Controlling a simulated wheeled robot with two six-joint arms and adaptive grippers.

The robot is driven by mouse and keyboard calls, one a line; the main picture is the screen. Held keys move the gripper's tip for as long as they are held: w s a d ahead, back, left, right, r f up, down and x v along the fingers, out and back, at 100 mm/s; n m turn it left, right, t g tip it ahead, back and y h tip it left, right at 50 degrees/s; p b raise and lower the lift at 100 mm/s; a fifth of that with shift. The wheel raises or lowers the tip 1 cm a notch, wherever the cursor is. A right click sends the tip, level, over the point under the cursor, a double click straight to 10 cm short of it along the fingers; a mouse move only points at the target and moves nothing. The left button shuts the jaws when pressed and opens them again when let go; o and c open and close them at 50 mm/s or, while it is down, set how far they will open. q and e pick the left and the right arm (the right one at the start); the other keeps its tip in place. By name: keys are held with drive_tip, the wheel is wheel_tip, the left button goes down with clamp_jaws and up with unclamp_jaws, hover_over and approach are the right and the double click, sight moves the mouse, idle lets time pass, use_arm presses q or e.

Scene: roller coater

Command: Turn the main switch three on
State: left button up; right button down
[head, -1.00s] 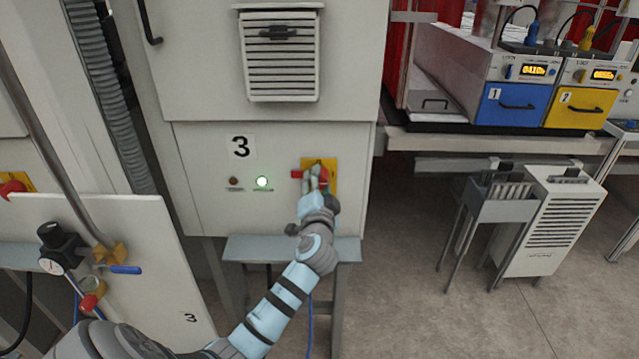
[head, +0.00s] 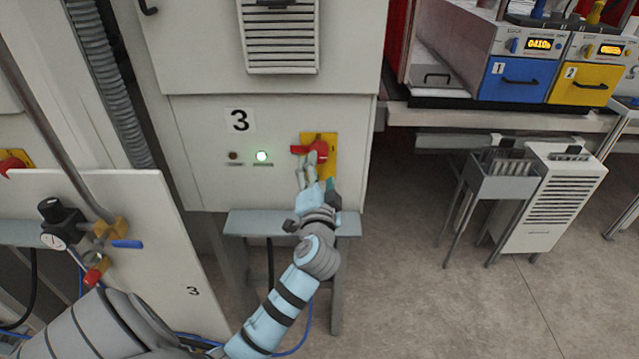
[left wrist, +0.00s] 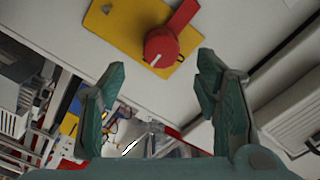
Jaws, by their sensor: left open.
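The main switch three is a red rotary handle (head: 318,151) on a yellow plate (head: 331,170), on the lower front of the grey cabinet marked 3. In the head view the handle points left, level. It also shows in the left wrist view as a red knob with its lever (left wrist: 162,46) on the yellow plate (left wrist: 128,30). My left gripper (head: 308,166) is open and empty just below and in front of the switch. In the left wrist view its fingers (left wrist: 155,95) are spread and apart from the knob. My right gripper is not in view.
A grey ledge (head: 245,222) juts out below the cabinet panel. A pressure regulator (head: 55,222) stands at the left.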

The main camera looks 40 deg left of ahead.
use_arm(q)
drive_tip(key=v, duration=0.5)
drive_tip(key=shift+s+d, duration=0.2)
drive_tip(key=shift+a, duration=0.1)
